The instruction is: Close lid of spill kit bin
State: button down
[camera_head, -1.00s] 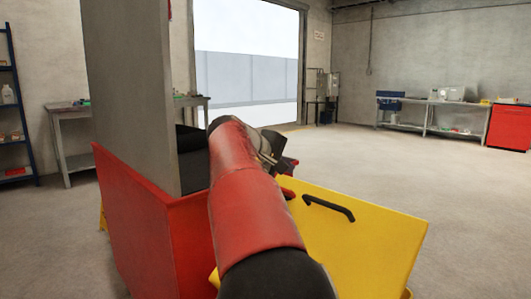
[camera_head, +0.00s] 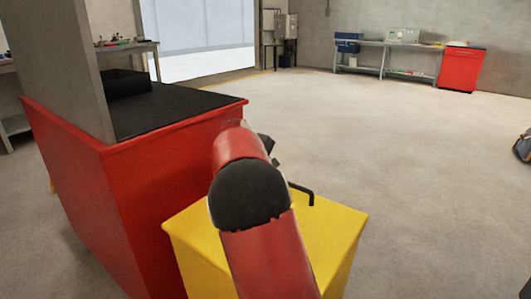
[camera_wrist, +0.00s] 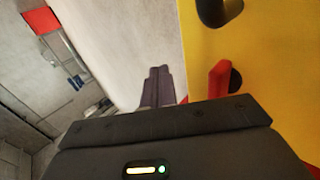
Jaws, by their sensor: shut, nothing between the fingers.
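The yellow spill kit bin (camera_head: 347,262) stands beside the red cabinet. Its yellow lid (camera_head: 325,226) lies flat across the top and looks closed, though my arm covers much of it. A black handle (camera_head: 308,193) sits on the lid. In the wrist view the yellow surface (camera_wrist: 285,60) fills the right side, with a black handle part (camera_wrist: 232,8) at its top. My gripper (camera_wrist: 158,88) is shut and empty, its dark fingers together beside the yellow surface. In the head view the gripper is mostly hidden behind my red arm, and contact with the lid cannot be told.
Open concrete floor (camera_head: 430,180) lies to the right. A bench (camera_head: 385,55) and a red cupboard (camera_head: 462,68) stand at the far wall.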

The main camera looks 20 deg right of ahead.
jog(key=shift+w+d+f, duration=0.1)
jog(key=shift+d+f, duration=0.05)
jog(key=shift+f, duration=1.15)
